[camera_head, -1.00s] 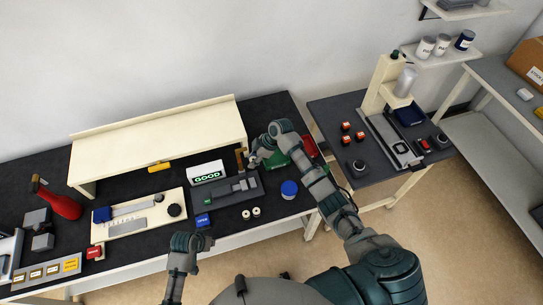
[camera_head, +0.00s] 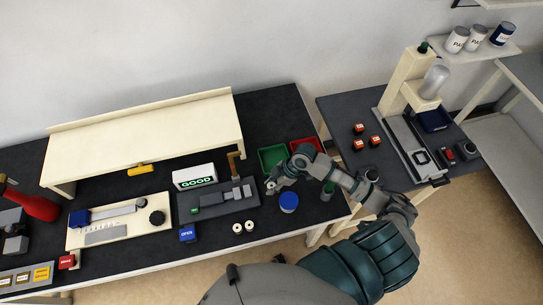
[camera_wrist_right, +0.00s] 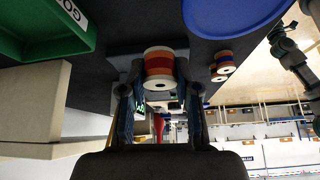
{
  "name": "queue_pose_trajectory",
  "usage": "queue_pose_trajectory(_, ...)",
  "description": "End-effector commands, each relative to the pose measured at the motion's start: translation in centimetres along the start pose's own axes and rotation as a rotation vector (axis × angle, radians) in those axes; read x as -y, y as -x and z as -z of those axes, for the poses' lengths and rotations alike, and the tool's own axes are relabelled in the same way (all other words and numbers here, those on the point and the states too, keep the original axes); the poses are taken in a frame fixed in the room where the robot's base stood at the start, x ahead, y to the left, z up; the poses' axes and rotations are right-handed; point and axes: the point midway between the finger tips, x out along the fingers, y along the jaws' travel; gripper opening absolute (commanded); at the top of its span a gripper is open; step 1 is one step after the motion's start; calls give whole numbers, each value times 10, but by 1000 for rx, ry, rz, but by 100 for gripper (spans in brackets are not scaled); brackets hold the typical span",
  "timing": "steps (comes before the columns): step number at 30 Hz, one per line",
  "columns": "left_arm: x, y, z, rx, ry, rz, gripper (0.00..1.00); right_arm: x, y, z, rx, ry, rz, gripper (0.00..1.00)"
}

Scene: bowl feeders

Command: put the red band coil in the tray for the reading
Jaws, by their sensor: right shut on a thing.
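The red band coil (camera_wrist_right: 158,66), pale-ended with a red band round its side, is held upright between the fingers of my right gripper (camera_wrist_right: 156,82) in the right wrist view. In the head view my right gripper (camera_head: 271,186) is above the bench, just right of the grey gauge (camera_head: 218,203) and in front of the green tray (camera_head: 268,163). The green tray also shows in the wrist view (camera_wrist_right: 84,40), marked GO. The red tray (camera_head: 308,142) is partly hidden by my arm. The display (camera_head: 194,177) reads GOOD. My left gripper is out of view.
Two more coils (camera_head: 243,227) stand near the bench's front edge. A blue round lid (camera_head: 289,201) is right of my gripper. A side table (camera_head: 345,115) with several red-orange parts stands right.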

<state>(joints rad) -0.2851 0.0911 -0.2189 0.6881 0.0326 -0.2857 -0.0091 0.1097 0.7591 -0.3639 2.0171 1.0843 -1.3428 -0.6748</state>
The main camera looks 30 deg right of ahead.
Motion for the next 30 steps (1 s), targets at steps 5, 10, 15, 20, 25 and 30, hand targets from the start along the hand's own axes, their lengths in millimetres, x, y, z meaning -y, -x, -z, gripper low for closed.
queue_pose_trajectory(5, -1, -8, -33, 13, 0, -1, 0, 15, -2, -3, 3, 12, 4, 0)
queue_pose_trajectory(10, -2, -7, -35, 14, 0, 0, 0, -18, 1, -12, 0, 8, 2, 0)
queue_pose_trajectory(15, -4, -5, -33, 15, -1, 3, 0, -70, 5, -29, -6, 6, 3, 0)
queue_pose_trajectory(20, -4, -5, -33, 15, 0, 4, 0, -111, 7, -41, -6, 8, 4, 0)
queue_pose_trajectory(25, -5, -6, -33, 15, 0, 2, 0, -134, 8, -48, -4, 11, 6, 0)
queue_pose_trajectory(30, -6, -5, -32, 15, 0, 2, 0, -137, 1, -52, -2, 11, 9, 0)
